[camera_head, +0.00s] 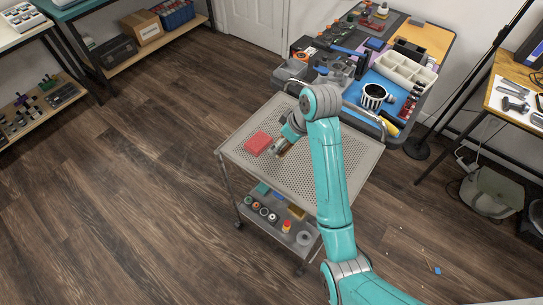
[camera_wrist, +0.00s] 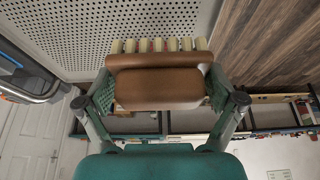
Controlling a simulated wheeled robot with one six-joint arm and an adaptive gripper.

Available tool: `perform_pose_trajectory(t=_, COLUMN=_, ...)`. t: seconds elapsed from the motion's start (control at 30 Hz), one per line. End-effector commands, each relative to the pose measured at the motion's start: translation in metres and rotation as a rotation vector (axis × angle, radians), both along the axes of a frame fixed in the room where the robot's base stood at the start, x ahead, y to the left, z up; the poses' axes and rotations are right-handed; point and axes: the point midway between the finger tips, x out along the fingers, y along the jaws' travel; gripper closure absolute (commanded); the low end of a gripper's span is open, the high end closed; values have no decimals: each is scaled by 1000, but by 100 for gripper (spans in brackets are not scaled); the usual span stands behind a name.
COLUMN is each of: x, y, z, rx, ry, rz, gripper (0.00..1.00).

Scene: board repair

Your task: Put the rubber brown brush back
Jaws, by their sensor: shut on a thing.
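The brown brush (camera_wrist: 158,88) fills the middle of the wrist view, with a brown body and a row of cream bristle tufts along its far edge. My gripper (camera_wrist: 161,93) is shut on it, with one teal finger pad at each side. In the head view my gripper (camera_head: 281,148) is over the left part of the perforated cart top (camera_head: 325,165), just right of a red block (camera_head: 258,142). The brush is small and mostly hidden there. I cannot tell whether it touches the cart top.
A workbench (camera_head: 413,62) behind the cart is crowded with a white compartment tray (camera_head: 404,70), a round black-and-white item (camera_head: 374,97) and tools. The cart's lower shelf (camera_head: 268,225) holds several small items. The cart top is otherwise mostly clear. A thin stand (camera_head: 470,80) rises at the right.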

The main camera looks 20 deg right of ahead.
Motion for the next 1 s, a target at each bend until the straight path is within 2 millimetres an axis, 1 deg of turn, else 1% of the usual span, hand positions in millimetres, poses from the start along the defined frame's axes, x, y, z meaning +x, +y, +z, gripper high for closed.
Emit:
perform_pose_trajectory(t=0.2, x=-2, y=0, z=-35, rx=1, ry=6, rz=0, gripper=40)
perform_pose_trajectory(t=0.33, x=-1, y=0, z=-53, rx=1, ry=4, rz=0, gripper=40)
perform_pose_trajectory(t=0.57, x=-1, y=0, z=-68, rx=1, ry=3, rz=0, gripper=40)
perform_pose_trajectory(t=0.8, x=-1, y=0, z=-98, rx=0, ry=4, rz=0, gripper=40)
perform_pose_trajectory(t=1.0, x=0, y=0, z=-99, rx=-1, ry=1, rz=0, gripper=40)
